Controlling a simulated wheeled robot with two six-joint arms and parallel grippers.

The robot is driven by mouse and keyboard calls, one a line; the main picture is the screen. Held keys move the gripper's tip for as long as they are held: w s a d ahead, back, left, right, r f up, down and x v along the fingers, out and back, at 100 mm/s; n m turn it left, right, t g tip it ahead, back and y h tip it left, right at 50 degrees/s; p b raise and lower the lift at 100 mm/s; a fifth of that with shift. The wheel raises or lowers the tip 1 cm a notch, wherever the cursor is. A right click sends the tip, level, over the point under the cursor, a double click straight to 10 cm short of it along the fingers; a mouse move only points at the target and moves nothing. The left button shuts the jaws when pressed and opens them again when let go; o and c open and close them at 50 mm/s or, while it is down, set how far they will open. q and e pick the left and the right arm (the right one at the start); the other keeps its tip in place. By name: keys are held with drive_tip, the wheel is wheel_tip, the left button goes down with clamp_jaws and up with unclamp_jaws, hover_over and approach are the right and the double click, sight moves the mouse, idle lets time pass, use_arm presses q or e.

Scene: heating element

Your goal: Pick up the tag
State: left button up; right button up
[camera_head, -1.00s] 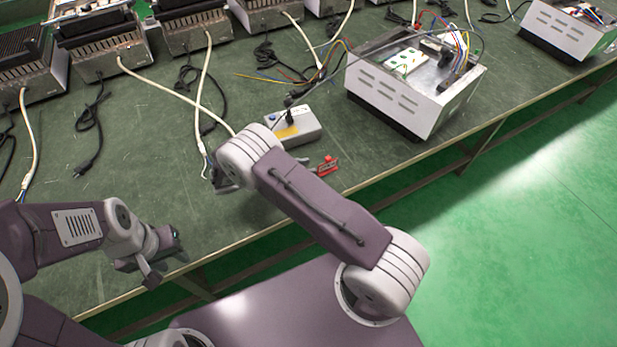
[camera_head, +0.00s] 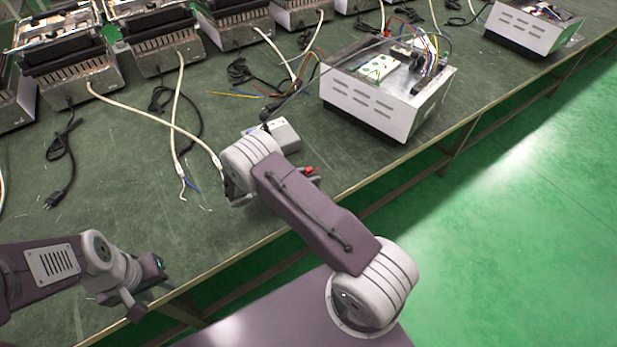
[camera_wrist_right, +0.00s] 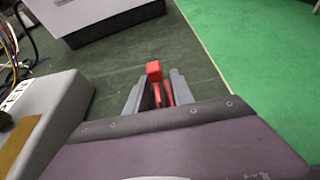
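A small red item (camera_wrist_right: 154,71), the only likely tag I see, lies on the green bench in the right wrist view. Its exact shape is hard to make out. In the head view the red item (camera_head: 310,170) shows beside my right arm, partly hidden by it. My right gripper (camera_wrist_right: 161,88) has its two grey fingers apart, one on each side of the red item. I cannot tell whether they touch it. In the head view the arm mostly hides this gripper. My left gripper (camera_head: 146,290) is open and empty near the bench's front edge.
A grey box (camera_head: 285,135) with a yellow label (camera_wrist_right: 18,145) stands close to my right gripper. An open white metal housing (camera_head: 385,100) with wires is behind it. Loose cables (camera_head: 180,110) cross the bench. The bench's front left is mostly clear.

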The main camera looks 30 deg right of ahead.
sight(308, 169)
clamp_jaws()
drive_tip(key=shift+r, duration=0.25)
wheel_tip(308, 169, up, 4)
drive_tip(key=shift+a+p, duration=0.1)
drive_tip(key=shift+p, duration=0.7)
drive_tip(key=s+d+r+p, duration=0.2)
drive_tip(key=s+d+r, duration=0.4)
drive_tip(key=s, duration=0.3)
drive_tip(key=shift+s+d+r, duration=0.25)
drive_tip(key=shift+s+r, duration=0.05)
drive_tip(key=shift+s, duration=0.1)
